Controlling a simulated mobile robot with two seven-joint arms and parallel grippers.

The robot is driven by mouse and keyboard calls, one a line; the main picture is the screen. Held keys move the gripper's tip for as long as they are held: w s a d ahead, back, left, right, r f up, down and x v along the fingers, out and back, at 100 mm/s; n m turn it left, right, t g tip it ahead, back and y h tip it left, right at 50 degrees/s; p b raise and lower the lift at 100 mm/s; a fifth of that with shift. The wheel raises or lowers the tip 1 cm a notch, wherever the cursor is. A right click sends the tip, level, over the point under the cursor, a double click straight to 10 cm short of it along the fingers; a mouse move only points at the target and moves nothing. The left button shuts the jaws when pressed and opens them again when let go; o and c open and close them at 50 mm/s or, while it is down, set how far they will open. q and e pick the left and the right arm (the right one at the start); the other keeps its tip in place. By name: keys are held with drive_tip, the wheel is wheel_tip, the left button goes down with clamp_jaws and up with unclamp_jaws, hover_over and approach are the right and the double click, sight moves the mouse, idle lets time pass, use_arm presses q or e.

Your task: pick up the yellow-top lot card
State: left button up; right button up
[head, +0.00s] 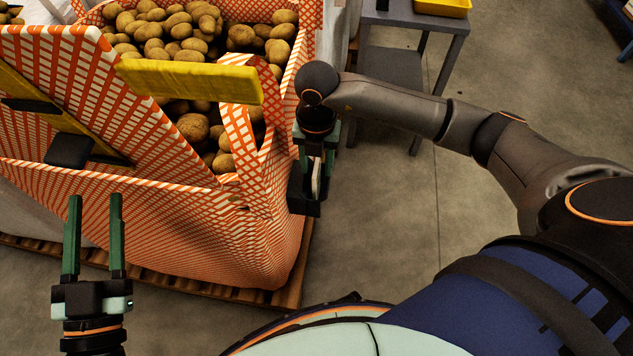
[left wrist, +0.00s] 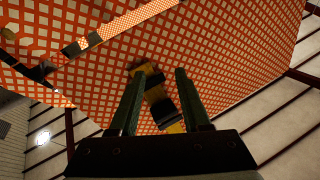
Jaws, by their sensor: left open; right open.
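My right gripper (head: 314,168) points down at the right side of the orange-checked potato bag (head: 240,240), its green fingers parted. A thin pale upright piece (head: 316,181) shows between or just beyond these fingers, beside a dark box-like part; I cannot tell whether it is the lot card, and no yellow top shows on it. My left gripper (head: 95,205) is open and empty in front of the bag at the lower left. In the left wrist view its two fingers (left wrist: 158,100) are apart, with the checked bag wall behind. No lot card is clearly recognizable.
Potatoes (head: 165,35) fill the bag, which stands on a wooden pallet (head: 290,285). A yellow bar (head: 190,80) crosses the bag's opening. A grey table (head: 420,20) with a yellow tray (head: 443,6) stands at the back. Open floor lies to the right.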

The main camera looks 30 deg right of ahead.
drive_tip(key=shift+f, duration=0.55)
drive_tip(key=shift+c, duration=0.2)
clamp_jaws()
idle(0.9)
